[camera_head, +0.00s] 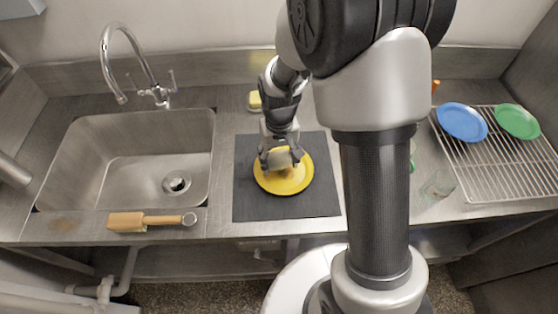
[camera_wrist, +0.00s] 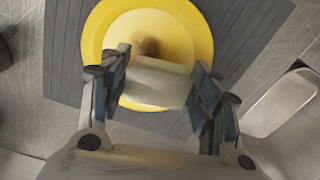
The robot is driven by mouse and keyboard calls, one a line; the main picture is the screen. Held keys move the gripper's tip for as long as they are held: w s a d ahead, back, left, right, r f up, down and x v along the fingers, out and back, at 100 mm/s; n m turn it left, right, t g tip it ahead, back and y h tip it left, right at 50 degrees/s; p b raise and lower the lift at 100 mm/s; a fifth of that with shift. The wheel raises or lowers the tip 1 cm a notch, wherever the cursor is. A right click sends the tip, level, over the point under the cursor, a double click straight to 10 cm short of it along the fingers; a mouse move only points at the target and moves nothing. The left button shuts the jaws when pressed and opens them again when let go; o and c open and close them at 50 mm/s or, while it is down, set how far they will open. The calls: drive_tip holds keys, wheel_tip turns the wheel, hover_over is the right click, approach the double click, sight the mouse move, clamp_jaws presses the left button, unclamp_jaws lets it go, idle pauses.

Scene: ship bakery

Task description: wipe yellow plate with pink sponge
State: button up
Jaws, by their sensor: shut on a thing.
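The yellow plate (camera_head: 297,183) lies on a dark mat (camera_head: 255,205) right of the sink. It also shows in the wrist view (camera_wrist: 95,40), with a brown smear (camera_wrist: 149,47) near its middle. My gripper (camera_head: 280,158) is above the plate, shut on a pale block that looks like the sponge (camera_wrist: 158,84). The block looks cream-grey here rather than clearly pink. It is over the plate's near part in the wrist view, beside the smear. I cannot tell whether it touches the plate. My gripper and the block hide part of the plate.
A steel sink (camera_head: 120,160) with a tap (camera_head: 157,92) is at left, and a wooden-handled brush (camera_head: 145,221) lies at its front edge. A yellow block (camera_head: 255,101) sits behind the mat. A glass (camera_head: 437,186) stands right of my arm. A rack (camera_head: 500,180) holds blue (camera_head: 462,123) and green (camera_head: 517,121) plates.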

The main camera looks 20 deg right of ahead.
sight(278, 161)
drive_tip(key=shift+a+r+p, duration=0.1)
drive_tip(key=shift+r+p, duration=1.45)
drive_tip(key=shift+r, duration=0.7)
drive_tip(key=shift+f, duration=0.1)
